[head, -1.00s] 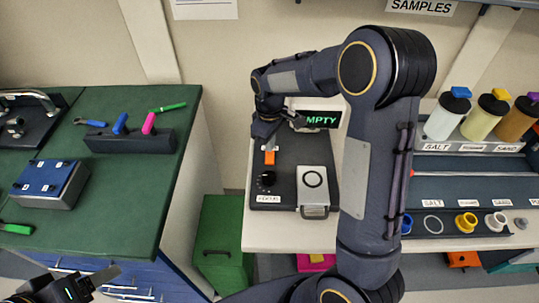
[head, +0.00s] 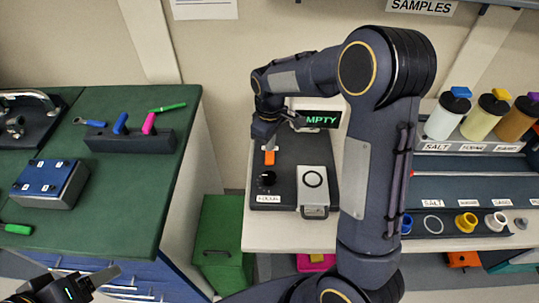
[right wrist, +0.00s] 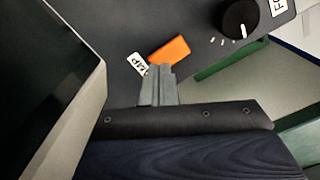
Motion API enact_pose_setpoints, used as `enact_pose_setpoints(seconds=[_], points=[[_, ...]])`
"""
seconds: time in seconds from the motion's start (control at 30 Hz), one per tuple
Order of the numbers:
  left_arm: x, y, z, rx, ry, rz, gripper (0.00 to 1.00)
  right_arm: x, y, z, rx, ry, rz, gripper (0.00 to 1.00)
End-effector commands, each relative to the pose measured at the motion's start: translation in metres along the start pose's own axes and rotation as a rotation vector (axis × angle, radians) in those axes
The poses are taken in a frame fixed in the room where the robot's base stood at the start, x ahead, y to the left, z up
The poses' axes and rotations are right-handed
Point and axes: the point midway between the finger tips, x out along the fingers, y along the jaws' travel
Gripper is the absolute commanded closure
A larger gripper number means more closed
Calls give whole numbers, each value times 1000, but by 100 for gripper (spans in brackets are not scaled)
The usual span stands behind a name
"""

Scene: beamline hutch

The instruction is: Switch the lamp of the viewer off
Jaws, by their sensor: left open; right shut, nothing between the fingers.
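The viewer (head: 288,160) is a dark box on the white table in the head view, with a screen (head: 318,118) showing green letters "MPTY", partly hidden by my right arm. Its orange lamp switch (head: 269,157) sits on the top; it also shows in the right wrist view (right wrist: 170,50), beside a small white label partly covered. My right gripper (head: 268,142) is shut and empty, its fingertips (right wrist: 158,72) right at the near edge of the orange switch. I cannot tell whether they touch it. My left gripper (head: 92,283) is open and empty at the lower left, far from the viewer.
A black focus knob (head: 266,180) and a silver plate with a ring (head: 313,186) are on the viewer near the switch. A green bench (head: 110,190) with tools stands left, a green bin (head: 222,245) between. Sample jars (head: 447,115) and coloured rings are at right.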

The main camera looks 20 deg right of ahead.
Motion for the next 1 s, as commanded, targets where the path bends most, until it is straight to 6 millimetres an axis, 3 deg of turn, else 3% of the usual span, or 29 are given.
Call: enact_pose_setpoints(seconds=[1.0], points=[[10, -4, 5, 0, 0, 0, 30, 16, 0, 0, 0, -1, 0, 100]])
